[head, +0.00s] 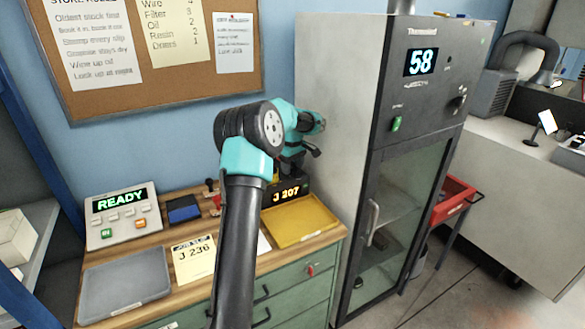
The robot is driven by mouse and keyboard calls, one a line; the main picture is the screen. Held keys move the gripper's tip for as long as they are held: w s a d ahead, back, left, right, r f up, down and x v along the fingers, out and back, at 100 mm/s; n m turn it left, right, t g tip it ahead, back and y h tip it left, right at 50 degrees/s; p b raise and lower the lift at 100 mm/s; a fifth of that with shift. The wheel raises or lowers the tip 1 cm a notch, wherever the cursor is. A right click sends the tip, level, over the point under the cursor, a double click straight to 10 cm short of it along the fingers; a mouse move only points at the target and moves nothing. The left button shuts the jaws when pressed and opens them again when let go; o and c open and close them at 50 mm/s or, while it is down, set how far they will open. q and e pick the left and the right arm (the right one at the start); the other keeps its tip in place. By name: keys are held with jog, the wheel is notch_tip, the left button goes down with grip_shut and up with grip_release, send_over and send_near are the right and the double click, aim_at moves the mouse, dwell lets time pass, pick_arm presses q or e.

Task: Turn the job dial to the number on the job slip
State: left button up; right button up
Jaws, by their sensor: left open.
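The job slip (194,259) lies on the wooden bench top and reads "J 236". The job counter (287,193), a dark box with an amber display, reads "J 207" and stands at the back right of the bench. My left arm rises through the middle of the head view and bends over the bench. My left gripper (297,158) is open, just above and behind the counter. The dial itself is hidden or too small to make out behind my arm and gripper. My right gripper is not in view.
A grey tray (125,284) and a yellow tray (300,221) lie on the bench. A box reading "READY" (122,214) and a blue pad (184,210) stand at the back. A tall cabinet (335,120) showing "58" stands close on the right. A corkboard (190,90) hangs behind.

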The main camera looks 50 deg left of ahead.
pick_arm(q)
jog(key=shift+f, duration=0.4)
jog(key=shift+c, duration=0.2)
jog(key=c, duration=0.9)
